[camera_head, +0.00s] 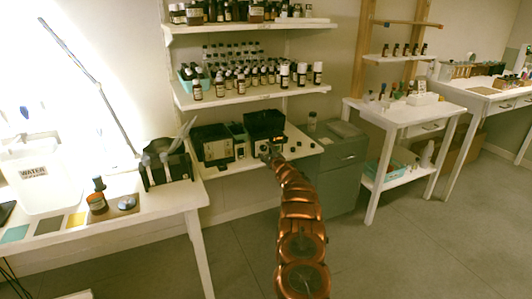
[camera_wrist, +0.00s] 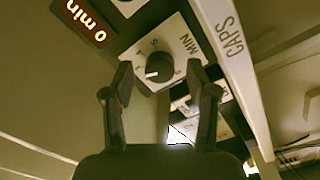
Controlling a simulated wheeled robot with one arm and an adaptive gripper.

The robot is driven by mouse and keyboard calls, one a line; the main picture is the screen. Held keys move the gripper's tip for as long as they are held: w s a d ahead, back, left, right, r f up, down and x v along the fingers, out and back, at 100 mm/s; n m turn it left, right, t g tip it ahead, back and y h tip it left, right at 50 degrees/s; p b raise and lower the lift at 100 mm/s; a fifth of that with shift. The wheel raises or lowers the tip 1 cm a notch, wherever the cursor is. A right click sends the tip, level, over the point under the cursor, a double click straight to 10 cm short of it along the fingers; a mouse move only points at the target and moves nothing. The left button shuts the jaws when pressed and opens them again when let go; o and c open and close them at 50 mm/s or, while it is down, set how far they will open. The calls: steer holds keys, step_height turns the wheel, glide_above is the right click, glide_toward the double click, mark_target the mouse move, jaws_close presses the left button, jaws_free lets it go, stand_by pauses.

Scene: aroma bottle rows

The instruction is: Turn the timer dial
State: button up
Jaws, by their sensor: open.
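The timer dial (camera_wrist: 159,67) is a round dark knob with a white pointer mark on a white scale plate marked MIN. In the wrist view it shows between and just beyond my fingertips. My gripper (camera_wrist: 159,76) is open, one finger on each side of the dial in the picture; I cannot tell whether either touches it. A lit display (camera_wrist: 86,21) beside the dial reads "0 min". In the head view my gripper (camera_head: 266,151) is at the front of a black device (camera_head: 265,124) on the low white shelf, and the dial cannot be made out.
Another boxy device (camera_head: 213,147) stands left of the black one. Shelves with many bottles (camera_head: 250,92) hang above. A grey cabinet (camera_head: 340,160) stands close on the right. In the wrist view a white strip labelled CAPS (camera_wrist: 237,60) runs beside the dial plate. Open floor lies in front.

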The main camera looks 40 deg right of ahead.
steer(key=shift+s, duration=0.35)
steer(key=shift+s+a+f, duration=0.1)
steer(key=shift+s, duration=0.1)
steer(key=shift+s+a, duration=0.2)
steer(key=shift+s, duration=0.3)
steer(key=v, duration=0.9)
steer(key=shift+s+a, duration=0.25)
steer(key=shift+s, duration=0.1)
